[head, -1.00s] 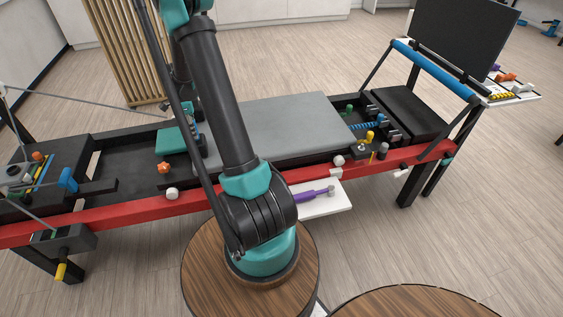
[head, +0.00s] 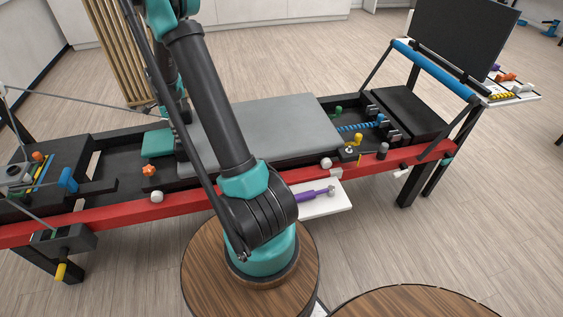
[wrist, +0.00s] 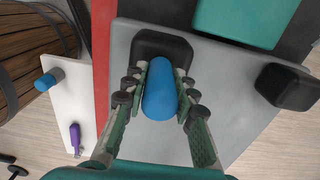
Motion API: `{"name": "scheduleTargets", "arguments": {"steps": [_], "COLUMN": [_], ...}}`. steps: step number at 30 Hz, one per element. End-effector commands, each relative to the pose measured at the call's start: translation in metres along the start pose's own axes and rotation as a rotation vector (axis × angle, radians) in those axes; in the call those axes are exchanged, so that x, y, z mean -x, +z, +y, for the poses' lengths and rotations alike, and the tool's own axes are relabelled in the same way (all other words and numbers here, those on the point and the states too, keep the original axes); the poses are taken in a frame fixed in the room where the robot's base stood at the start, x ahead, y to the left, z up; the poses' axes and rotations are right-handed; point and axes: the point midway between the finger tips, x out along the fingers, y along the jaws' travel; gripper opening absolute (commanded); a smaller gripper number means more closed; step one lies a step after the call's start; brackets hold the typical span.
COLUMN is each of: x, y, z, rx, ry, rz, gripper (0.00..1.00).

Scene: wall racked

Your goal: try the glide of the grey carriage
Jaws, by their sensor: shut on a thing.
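The grey carriage (head: 268,122) lies on the red-railed frame (head: 110,211), its teal headrest (head: 157,143) at its left end. In the wrist view the carriage (wrist: 218,80) shows a black shoulder block (wrist: 288,87) and a second block (wrist: 162,46) partly under a blue rounded post (wrist: 160,92). My gripper (wrist: 161,88) is shut on this post, with a finger along each side. In the head view my arm hides the gripper and the post. The blue spring (head: 358,127) shows at the carriage's right end.
A white side shelf (head: 322,205) with a purple tool (head: 314,195) juts out below the red rail. Round wooden tops (head: 210,262) stand in front. A blue bar (head: 434,70) crosses the frame's right end. A slatted wooden panel (head: 122,50) stands behind.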

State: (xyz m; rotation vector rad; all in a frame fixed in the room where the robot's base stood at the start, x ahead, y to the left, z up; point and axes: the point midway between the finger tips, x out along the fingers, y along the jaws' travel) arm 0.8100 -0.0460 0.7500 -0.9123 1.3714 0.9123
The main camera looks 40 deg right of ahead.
Motion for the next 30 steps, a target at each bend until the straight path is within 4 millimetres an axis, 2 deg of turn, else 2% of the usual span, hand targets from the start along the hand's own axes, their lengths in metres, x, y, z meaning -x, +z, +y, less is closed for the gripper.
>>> {"name": "scheduleTargets", "arguments": {"steps": [30], "x": [0.000], "y": [0.068], "z": [-0.001], "rx": [0.003], "ry": [-0.002], "rz": [-0.005], "gripper": [0.00]}}
